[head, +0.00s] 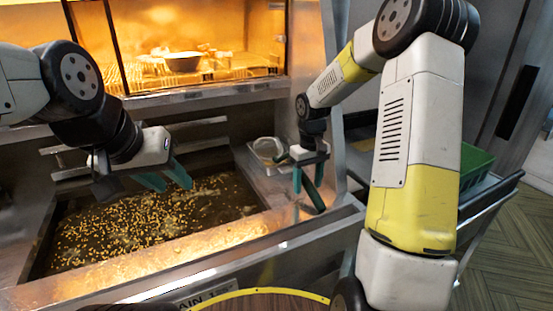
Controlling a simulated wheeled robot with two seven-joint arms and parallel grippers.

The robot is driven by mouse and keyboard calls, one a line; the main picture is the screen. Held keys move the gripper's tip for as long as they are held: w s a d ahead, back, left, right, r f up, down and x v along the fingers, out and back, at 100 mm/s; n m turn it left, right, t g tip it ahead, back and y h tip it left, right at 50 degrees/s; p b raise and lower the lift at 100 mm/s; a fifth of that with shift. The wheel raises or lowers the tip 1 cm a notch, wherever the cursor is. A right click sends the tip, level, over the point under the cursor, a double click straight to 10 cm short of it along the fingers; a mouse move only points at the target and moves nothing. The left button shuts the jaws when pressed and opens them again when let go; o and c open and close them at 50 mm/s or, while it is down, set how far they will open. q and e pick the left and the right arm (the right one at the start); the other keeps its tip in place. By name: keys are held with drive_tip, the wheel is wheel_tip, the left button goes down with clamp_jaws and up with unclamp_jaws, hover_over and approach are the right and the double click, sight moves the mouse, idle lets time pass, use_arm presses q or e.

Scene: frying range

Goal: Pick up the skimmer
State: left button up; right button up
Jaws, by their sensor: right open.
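The skimmer (268,148) has a round, pale wire bowl lying on the metal ledge to the right of the fryer. A dark green bar (315,199), which looks like its handle, slants down to the right by my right gripper. My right gripper (308,187) points down with its teal fingers apart, and the bar shows between and below them. I cannot tell whether the fingers touch it. The gripper hides part of the bar. My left gripper (176,187) is open and empty above the fryer oil, well left of the skimmer.
The fryer vat (150,225) holds dark oil with many small golden pieces floating. Its metal front rim (240,262) runs below both grippers. A lit cabinet with a bowl (183,61) stands behind. A green crate (475,162) is at the right, partly behind my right arm.

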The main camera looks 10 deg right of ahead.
clamp_jaws()
idle(1.4)
